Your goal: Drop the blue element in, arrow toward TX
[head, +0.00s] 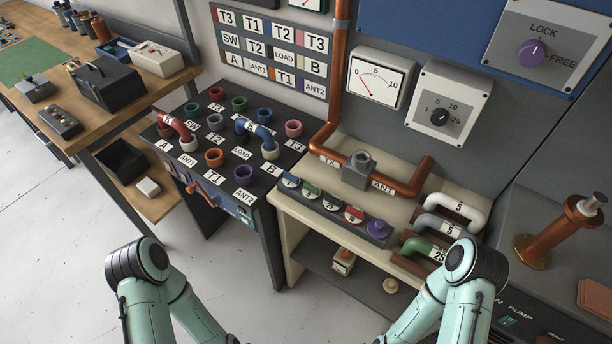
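The blue element (290,180) stands at the left end of a dark holder (318,206) on the cream bench, with a pale mark on its top. I cannot make out its arrow. The grey line-section block (358,178) sits in the copper pipe behind the holder. Its round socket (363,158) faces up and looks empty. The label TX (329,161) is on the pipe to its left, and ANT (383,187) to its right. Both of my arms show at the bottom edge, but neither gripper is in view.
Green, dark, red and purple elements (378,228) fill the rest of the holder. Several U-shaped links (461,208) lie at the right. A patch panel (228,153) with coloured sockets stands left, and meters (379,78) hang behind. Bench between holder and pipe is clear.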

